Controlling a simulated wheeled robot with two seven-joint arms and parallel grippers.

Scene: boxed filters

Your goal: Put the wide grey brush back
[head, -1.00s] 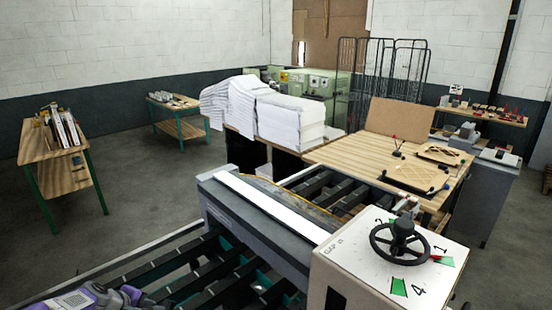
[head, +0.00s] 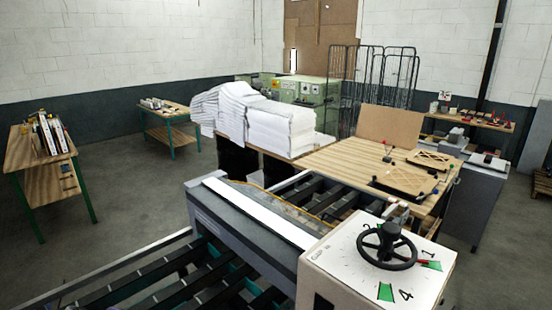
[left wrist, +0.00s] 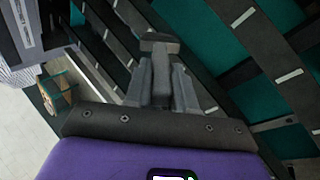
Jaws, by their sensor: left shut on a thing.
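In the left wrist view my left gripper (left wrist: 162,85) is shut, its two grey fingers close together. At their tips is a small grey block-like piece (left wrist: 160,40), which looks like part of the wide grey brush; most of it is hidden by the fingers. The gripper is over the dark slatted bed of the machine with green panels (left wrist: 215,45). In the head view neither gripper shows. I cannot make out the brush's place in the head view.
The machine's grey beam (head: 240,225) and handwheel box (head: 390,255) stand in front. Behind are a wooden worktable (head: 345,160), white paper stacks (head: 265,120) and a tool shelf (head: 480,118). Two green-legged benches (head: 25,165) (head: 165,120) stand left. The floor between them is clear.

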